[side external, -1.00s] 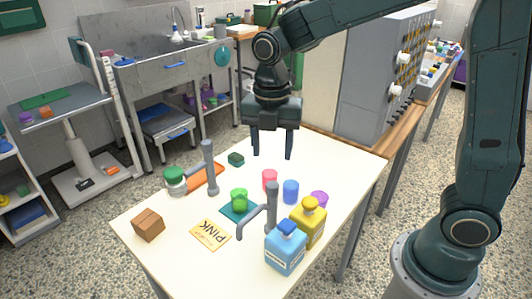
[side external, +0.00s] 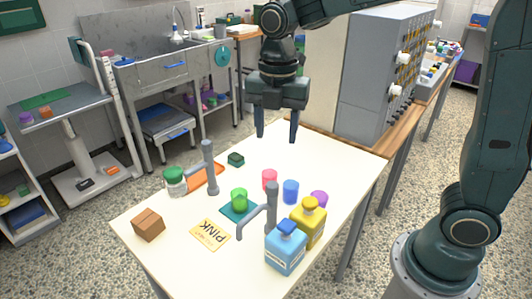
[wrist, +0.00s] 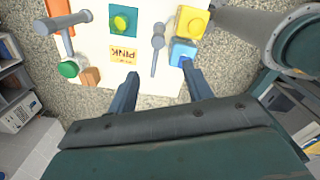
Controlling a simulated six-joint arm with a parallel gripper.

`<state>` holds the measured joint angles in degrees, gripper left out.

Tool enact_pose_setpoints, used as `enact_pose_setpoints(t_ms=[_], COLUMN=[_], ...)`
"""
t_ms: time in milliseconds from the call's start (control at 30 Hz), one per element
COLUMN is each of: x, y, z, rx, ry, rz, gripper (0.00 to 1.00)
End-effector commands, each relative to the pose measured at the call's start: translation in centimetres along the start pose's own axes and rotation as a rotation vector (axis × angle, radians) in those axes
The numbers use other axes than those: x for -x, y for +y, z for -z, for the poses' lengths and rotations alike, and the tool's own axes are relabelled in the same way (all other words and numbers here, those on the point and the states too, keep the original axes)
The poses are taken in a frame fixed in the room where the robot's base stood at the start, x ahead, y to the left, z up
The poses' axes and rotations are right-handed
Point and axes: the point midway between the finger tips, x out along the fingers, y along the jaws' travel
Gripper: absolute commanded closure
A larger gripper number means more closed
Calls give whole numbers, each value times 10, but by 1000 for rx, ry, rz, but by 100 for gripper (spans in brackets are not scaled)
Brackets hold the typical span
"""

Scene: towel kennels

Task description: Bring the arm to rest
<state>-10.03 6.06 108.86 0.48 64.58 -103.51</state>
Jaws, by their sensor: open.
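My gripper (side external: 277,138) is open and empty, held above the far part of the white table (side external: 330,158) with its fingers pointing down. In the wrist view its two fingers (wrist: 160,90) are spread apart with nothing between them. A card reading PINK (side external: 210,235) lies at the front.
Two grey posts with side arms (side external: 211,170) (side external: 271,205) rise from the table. A yellow bottle (side external: 310,225), a blue bottle (side external: 286,250), a green-lidded jar (side external: 175,182) and a brown box (side external: 148,224) stand near the edges. A grey cabinet (side external: 372,80) is behind right.

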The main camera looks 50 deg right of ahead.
Motion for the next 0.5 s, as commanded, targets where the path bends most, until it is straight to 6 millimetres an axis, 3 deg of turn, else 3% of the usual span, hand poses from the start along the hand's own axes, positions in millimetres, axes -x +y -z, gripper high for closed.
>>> enact_pose_setpoints(t_ms=[500], x=[35], y=[-72], z=[-2], rx=[-686], ry=[10], rz=[-176], gripper=[50])
